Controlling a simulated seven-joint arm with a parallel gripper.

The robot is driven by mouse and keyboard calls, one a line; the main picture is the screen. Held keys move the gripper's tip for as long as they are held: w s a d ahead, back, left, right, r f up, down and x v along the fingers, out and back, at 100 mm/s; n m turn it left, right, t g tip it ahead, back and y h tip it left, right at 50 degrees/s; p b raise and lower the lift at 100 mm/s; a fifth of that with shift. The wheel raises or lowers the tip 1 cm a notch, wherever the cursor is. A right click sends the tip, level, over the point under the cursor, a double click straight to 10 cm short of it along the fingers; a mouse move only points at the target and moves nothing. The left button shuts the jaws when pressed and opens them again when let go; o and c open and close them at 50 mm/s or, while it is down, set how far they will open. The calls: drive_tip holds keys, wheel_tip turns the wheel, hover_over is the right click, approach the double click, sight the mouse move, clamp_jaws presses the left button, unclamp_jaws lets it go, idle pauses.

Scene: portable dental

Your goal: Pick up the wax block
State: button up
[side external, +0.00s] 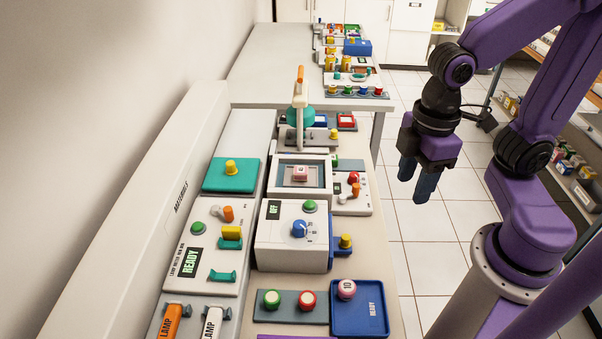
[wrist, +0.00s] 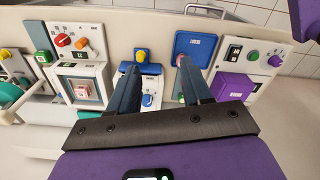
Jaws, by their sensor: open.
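A small pink-red block (side external: 300,172) with a pale label sits in the recessed top of a white box on the bench; it may be the wax block, but I cannot read the label. It also shows in the wrist view (wrist: 82,90), left of my fingers. My gripper (side external: 416,182) is open and empty, raised to the right of the block and apart from it. In the wrist view my two fingers (wrist: 158,75) are spread over the bench, partly hiding the white unit with a blue knob.
A white OFF unit (side external: 283,250) with a blue knob (side external: 299,229) stands in front of the recessed box. A teal item with an upright orange-tipped handle (side external: 300,82) rises behind the box. The air around my gripper looks clear.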

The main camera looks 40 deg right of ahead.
drive_tip(key=w+a+r+m, duration=0.1)
drive_tip(key=w+a, duration=0.1)
drive_tip(key=w, duration=0.6)
drive_tip(key=w+a+r+m, duration=0.1)
drive_tip(key=w+a, duration=0.1)
drive_tip(key=w, duration=0.5)
drive_tip(key=m, duration=0.1)
hover_over(299, 169)
drive_tip(key=f, duration=1.3)
drive_tip(key=shift+w+a+f, duration=0.1)
drive_tip(key=shift+w+f, duration=0.05)
drive_tip(key=shift+w, duration=0.1)
drive_tip(key=f, duration=0.4)
drive_tip(key=shift+s, duration=0.35)
drive_tip(key=shift+f, duration=0.55)
drive_tip(key=shift+c, duration=0.3)
drive_tip(key=c, duration=0.7)
